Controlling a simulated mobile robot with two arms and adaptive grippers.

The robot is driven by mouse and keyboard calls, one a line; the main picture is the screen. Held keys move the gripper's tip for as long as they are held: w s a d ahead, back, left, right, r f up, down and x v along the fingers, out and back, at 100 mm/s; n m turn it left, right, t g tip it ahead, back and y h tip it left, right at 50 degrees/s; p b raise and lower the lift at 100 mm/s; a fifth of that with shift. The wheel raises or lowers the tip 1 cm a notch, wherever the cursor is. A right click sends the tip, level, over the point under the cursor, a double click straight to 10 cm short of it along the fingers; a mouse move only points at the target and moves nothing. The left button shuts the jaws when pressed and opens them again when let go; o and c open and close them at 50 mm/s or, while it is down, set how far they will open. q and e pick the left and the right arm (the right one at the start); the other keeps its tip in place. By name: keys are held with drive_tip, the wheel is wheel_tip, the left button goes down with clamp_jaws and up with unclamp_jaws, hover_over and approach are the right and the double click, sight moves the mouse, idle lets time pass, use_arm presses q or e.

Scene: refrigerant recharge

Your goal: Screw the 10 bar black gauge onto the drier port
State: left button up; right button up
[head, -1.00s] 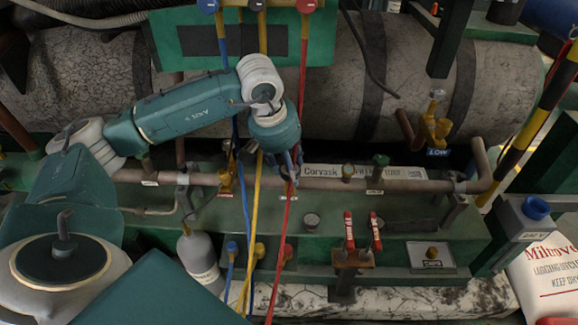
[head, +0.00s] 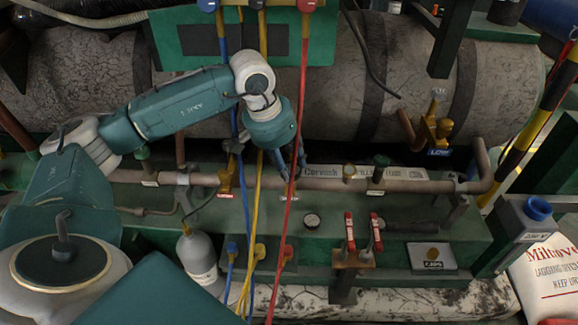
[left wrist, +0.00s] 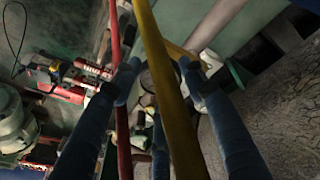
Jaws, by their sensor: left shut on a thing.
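My left gripper (head: 284,172) hangs over the copper pipe at mid-bench, with the yellow and red hoses crossing close to it. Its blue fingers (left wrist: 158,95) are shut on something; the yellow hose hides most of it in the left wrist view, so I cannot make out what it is. A part labelled Corvask (head: 322,171) lies along the pipe just right of the gripper. I cannot make out the drier port. My right gripper is not in view.
The yellow hose (head: 257,190), red hose (head: 291,200) and blue hose (head: 245,190) hang down in front of the bench. A large grey tank (head: 330,85) lies behind. A grey bottle (head: 198,258) stands at lower left.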

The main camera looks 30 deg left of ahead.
use_arm(q)
drive_tip(key=shift+s+f, duration=0.2)
drive_tip(key=shift+f, duration=0.15)
drive_tip(key=shift+m, duration=1)
drive_tip(key=o, duration=1.3)
drive_tip(key=shift+a, duration=0.1)
drive_tip(key=shift+w+r+h, duration=0.1)
drive_tip(key=shift+r+h, duration=0.05)
drive_tip(key=shift+h, duration=0.15)
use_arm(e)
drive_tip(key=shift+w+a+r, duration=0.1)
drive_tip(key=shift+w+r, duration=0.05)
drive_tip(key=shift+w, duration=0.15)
use_arm(q)
drive_tip(key=shift+r, duration=0.1)
